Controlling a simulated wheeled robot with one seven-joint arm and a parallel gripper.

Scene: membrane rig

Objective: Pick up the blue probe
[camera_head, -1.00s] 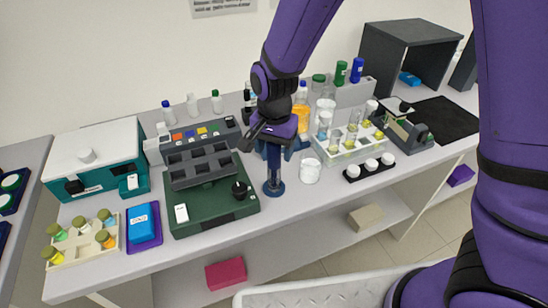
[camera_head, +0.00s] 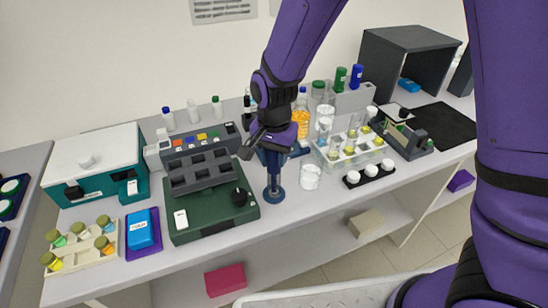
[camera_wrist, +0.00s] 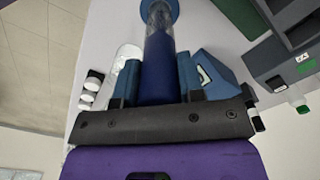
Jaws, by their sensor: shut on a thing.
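The blue probe (camera_head: 274,183) is a dark blue upright cylinder with a wider round foot, at the front of the bench between the green board and a white cup. My gripper (camera_head: 274,154) is over it from above, with its fingers around the upper part. In the wrist view my gripper (camera_wrist: 159,82) has a blue finger on each side of the probe (camera_wrist: 159,62), shut on it. The clear lower part and round blue foot show beyond the fingers. I cannot tell whether the foot touches the bench. The probe's top is hidden by the gripper.
The green board with grey blocks (camera_head: 215,212) stands close on the left. A blue holder (camera_wrist: 215,80) and bottles are behind. The bench's front edge is near.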

